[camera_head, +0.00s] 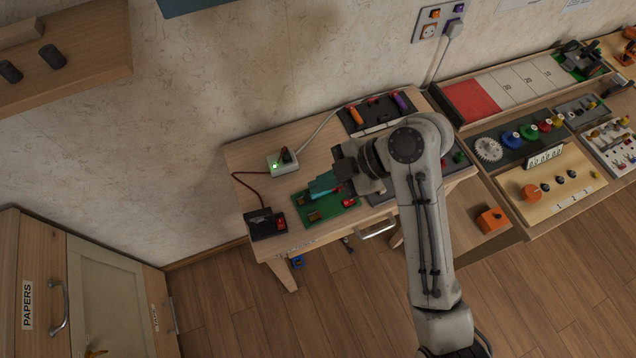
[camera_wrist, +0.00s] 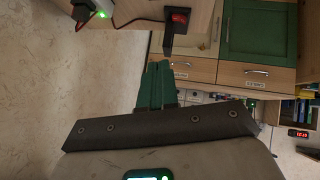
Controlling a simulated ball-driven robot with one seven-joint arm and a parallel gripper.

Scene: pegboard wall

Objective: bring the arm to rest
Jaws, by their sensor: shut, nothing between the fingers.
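My arm reaches up from the lower right of the head view and bends left over the wooden table. My gripper (camera_head: 318,187) has teal fingers and hangs over or close to the green board on the table. In the wrist view, my gripper (camera_wrist: 156,85) shows its green fingers side by side, shut, with nothing between them. I cannot tell from the head view how high the fingertips are above the board.
The table (camera_head: 245,160) bears a green board (camera_head: 330,209), a black box with a red switch (camera_head: 265,224) and a white socket block with a green light (camera_head: 282,163). A cabinet (camera_head: 100,285) stands lower left. A shelf (camera_head: 80,60) juts out upper left. Benches with boards lie right.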

